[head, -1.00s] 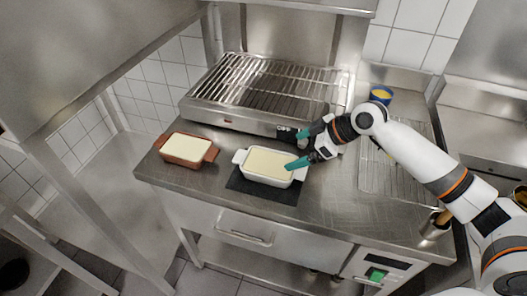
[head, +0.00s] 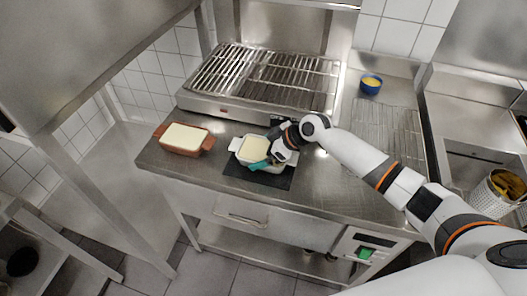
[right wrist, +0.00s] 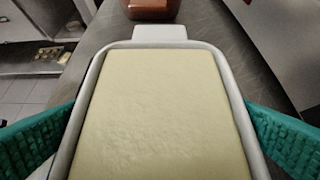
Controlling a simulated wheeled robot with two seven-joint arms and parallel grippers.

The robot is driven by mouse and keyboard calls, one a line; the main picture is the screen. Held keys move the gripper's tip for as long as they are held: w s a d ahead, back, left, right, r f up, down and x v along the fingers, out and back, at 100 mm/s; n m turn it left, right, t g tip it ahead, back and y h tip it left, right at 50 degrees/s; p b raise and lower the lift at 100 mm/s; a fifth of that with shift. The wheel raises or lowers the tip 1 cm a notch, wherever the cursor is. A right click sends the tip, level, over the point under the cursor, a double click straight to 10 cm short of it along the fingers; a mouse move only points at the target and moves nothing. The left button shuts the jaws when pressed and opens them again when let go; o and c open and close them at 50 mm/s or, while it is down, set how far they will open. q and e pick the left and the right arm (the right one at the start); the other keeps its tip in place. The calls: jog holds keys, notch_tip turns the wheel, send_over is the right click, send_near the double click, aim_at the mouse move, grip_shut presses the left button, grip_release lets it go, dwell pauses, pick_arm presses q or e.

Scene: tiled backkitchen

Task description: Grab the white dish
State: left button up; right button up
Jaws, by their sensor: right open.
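The white dish (head: 238,150) with a pale creamy filling sits on a dark mat (head: 262,180) on the steel counter. In the right wrist view the dish (right wrist: 160,33) fills the middle, its far handle pointing up the picture. My right gripper (head: 270,153) is open over the right part of the dish. In the right wrist view its teal fingers (right wrist: 165,115) stand on either side of the dish, spread wide, with the dish between them. Whether a finger touches the wall I cannot tell. My left gripper is not in view.
A brown-red dish (head: 187,138) with similar filling stands left of the white dish. A grill (head: 265,80) stands just behind. A blue bowl (head: 371,84) and a wire rack (head: 388,130) are to the right. The counter front is clear.

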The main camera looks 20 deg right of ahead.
jog(key=c, duration=0.9)
jog(key=shift+r, duration=0.1)
jog(key=shift+c, duration=1.1)
jog(key=shift+r, duration=0.1)
